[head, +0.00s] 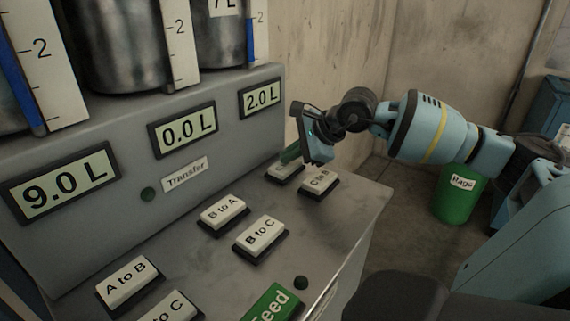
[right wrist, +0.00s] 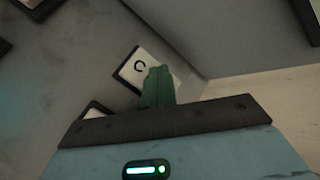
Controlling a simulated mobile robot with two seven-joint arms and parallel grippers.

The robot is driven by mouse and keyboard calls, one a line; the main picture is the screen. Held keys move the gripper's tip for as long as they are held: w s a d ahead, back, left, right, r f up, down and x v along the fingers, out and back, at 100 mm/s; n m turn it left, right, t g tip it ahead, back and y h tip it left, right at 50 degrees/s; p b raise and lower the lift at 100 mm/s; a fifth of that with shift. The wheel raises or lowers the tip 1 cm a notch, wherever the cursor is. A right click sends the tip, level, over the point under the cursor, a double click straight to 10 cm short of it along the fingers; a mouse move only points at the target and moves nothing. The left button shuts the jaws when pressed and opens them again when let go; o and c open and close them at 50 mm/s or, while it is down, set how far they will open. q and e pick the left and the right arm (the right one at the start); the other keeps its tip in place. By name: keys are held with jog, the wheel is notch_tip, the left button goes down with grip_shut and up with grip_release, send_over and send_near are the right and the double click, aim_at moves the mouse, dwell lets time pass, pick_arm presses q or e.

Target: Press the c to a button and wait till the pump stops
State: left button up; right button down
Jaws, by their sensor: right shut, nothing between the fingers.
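The button panel shows in the head view. A white button (head: 284,170) at its far end is partly hidden by my right gripper (head: 290,154), so its label cannot be read there. In the right wrist view a white button (right wrist: 136,68) shows a letter C, the rest covered by my green fingertips (right wrist: 158,86). The fingers are shut and empty, over the button; I cannot tell whether they touch it. The C to B button (head: 319,181) is just to the right. Displays read 9.0 L (head: 62,181), 0.0 L (head: 183,131) and 2.0 L (head: 261,98). My left gripper is not in view.
A green Rags bin (head: 459,194) stands on the floor at right.

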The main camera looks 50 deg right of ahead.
aim_at(290, 165)
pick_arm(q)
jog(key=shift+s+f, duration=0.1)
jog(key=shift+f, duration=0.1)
pick_arm(e)
jog(key=shift+f, duration=0.25)
jog(key=shift+r, duration=0.1)
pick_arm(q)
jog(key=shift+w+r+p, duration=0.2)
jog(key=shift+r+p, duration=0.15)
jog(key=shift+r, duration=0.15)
pick_arm(e)
jog(key=shift+r, duration=0.85)
